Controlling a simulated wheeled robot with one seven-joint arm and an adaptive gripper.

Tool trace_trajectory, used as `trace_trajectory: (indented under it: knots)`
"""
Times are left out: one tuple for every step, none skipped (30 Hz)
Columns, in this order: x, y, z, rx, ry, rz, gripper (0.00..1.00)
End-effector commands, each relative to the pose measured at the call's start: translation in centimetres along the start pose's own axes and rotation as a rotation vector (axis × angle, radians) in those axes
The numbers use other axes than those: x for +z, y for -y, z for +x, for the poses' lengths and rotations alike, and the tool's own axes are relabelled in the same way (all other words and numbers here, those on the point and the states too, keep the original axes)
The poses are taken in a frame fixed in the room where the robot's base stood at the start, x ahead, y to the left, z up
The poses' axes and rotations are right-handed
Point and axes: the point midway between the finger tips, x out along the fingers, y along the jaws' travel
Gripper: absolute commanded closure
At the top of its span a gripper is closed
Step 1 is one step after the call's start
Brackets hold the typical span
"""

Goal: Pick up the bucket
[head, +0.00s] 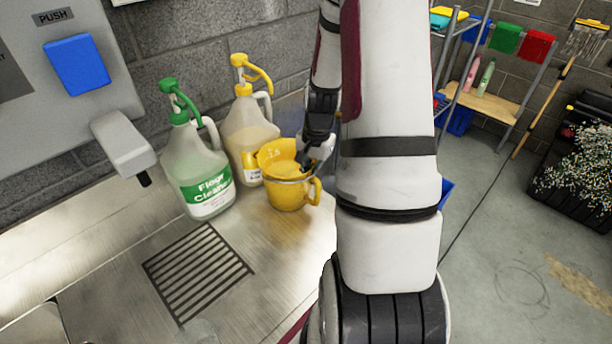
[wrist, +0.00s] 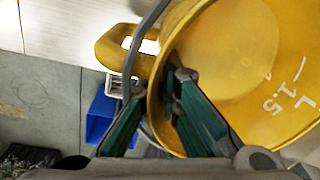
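The bucket (head: 289,194) is a yellow jug-like vessel with measuring marks, a side handle and a raised spout. It stands upright on the steel counter. My gripper (head: 313,160) is at its right rim in the head view, partly hidden by my arm. In the wrist view the bucket (wrist: 230,50) fills the upper right. My gripper's green fingers (wrist: 160,85) are apart and straddle the rim, one outside and one inside the wall, near the yellow handle (wrist: 120,48). A thin grey curved bar crosses there. Contact with the wall is not clear.
A green-capped floor cleaner jug (head: 198,170) and a yellow-capped jug (head: 247,128) stand close left of and behind the bucket. A drain grate (head: 198,270) lies in front. A blue bin (wrist: 102,115) is below the counter. A shelf rack (head: 480,100) stands right.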

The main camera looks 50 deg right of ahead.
Motion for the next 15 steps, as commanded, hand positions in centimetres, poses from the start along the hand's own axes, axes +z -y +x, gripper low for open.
trace_trajectory:
  knots:
    - [-0.1, 0.1, -0.2, -0.003, -0.004, 0.0, 1.0]
    - [-0.1, 0.1, -0.3, -0.003, -0.004, 0.0, 1.0]
    - [-0.1, 0.1, -0.4, -0.003, -0.004, 0.0, 1.0]
    - [-0.1, 0.1, -0.5, -0.002, -0.004, 0.0, 1.0]
    - [-0.1, 0.1, -0.6, -0.002, -0.003, 0.0, 1.0]
    - [-0.1, 0.2, -0.8, -0.002, -0.003, 0.0, 1.0]
    - [-0.1, 0.2, -0.9, -0.002, -0.004, 0.0, 1.0]
    - [-0.1, 0.2, -1.1, -0.003, -0.004, 0.0, 1.0]
    - [-0.1, 0.3, -1.4, -0.003, -0.005, 0.001, 1.0]
    - [-0.1, 0.3, -1.6, -0.004, -0.005, 0.001, 1.0]
    - [-0.1, 0.3, -1.7, -0.003, -0.005, 0.001, 1.0]
    - [-0.1, 0.3, -2.0, -0.003, -0.004, 0.001, 1.0]
    - [-0.1, 0.4, -2.3, -0.003, -0.005, 0.001, 1.0]
    - [-0.2, 0.4, -2.5, -0.003, -0.006, 0.001, 1.0]
    - [-0.2, 0.4, -2.8, -0.003, -0.006, 0.001, 1.0]
